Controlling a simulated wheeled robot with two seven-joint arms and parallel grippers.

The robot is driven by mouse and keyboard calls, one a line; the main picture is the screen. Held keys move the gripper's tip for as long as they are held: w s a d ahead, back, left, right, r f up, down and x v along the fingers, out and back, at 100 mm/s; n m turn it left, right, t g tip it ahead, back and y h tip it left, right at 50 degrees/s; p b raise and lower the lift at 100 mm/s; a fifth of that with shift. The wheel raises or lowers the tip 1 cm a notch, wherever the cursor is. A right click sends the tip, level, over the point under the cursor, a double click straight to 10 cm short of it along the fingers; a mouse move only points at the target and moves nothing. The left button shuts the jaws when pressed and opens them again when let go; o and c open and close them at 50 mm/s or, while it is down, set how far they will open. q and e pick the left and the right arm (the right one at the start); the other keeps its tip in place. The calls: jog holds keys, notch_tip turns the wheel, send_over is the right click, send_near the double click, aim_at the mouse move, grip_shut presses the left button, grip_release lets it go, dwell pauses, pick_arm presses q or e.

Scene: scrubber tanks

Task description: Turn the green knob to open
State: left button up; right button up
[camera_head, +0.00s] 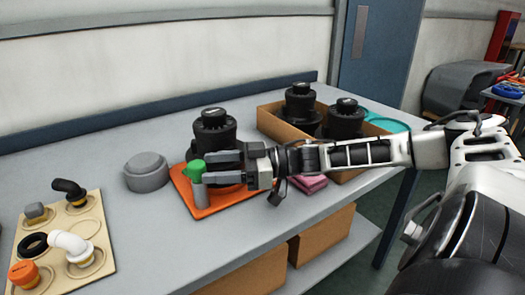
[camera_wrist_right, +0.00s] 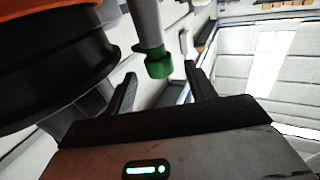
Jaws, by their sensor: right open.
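The green knob (camera_head: 197,168) tops a grey upright pipe (camera_head: 201,195) at the front of the orange tray (camera_head: 217,207). A black scrubber tank (camera_head: 214,131) stands on the tray behind it. My right gripper (camera_head: 209,167) reaches in from the right, level with the knob, its fingers open. In the right wrist view the green knob (camera_wrist_right: 158,65) shows between the two fingertips, with a visible gap to each finger. Contact cannot be seen. My left gripper is not in view.
A cardboard box (camera_head: 270,124) holding two black tanks stands behind my right arm. A grey round lid (camera_head: 147,172) lies left of the tray. A beige board (camera_head: 96,264) with pipe fittings is at the left front. The table between is clear.

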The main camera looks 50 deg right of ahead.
pick_arm(q)
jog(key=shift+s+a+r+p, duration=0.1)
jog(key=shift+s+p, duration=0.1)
jog(key=shift+p, duration=0.6)
pick_arm(e)
jog(key=v, duration=1.2)
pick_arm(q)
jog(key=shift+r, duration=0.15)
pick_arm(e)
jog(key=shift+a, duration=0.1)
